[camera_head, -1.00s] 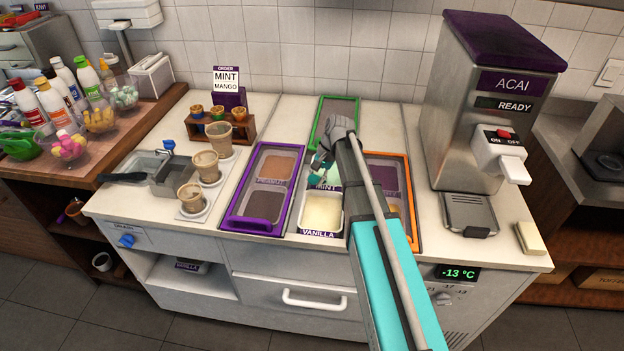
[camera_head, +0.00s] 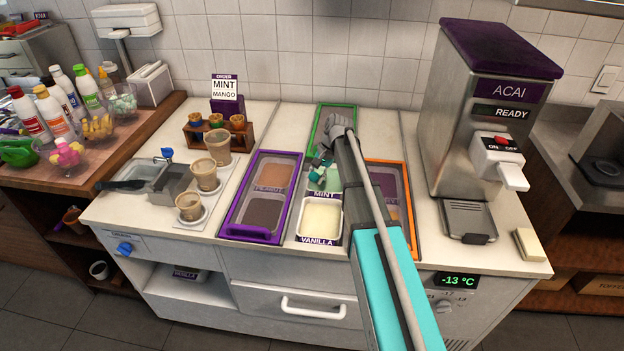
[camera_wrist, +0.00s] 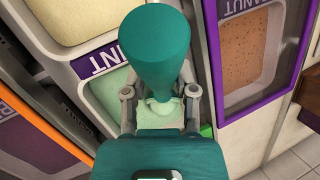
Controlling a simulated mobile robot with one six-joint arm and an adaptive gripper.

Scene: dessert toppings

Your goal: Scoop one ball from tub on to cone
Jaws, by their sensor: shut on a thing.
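My gripper (camera_wrist: 160,95) is shut on the scoop (camera_wrist: 155,45), whose thick teal handle fills the middle of the wrist view. In the head view my gripper (camera_head: 320,172) is over the mint tub (camera_head: 334,181). The tub's pale green ice cream also shows in the wrist view (camera_wrist: 102,98). Pale green shows at the scoop's lower end, but I cannot tell whether a ball is in its bowl or whether it touches the tub's surface.
The vanilla tub (camera_head: 320,220) is in front of the mint. The purple-framed tray (camera_head: 250,232) lies left and the orange-framed tray (camera_head: 411,225) right. The acai machine (camera_head: 490,110) stands right. The order sign (camera_head: 226,88) reads mint, mango.

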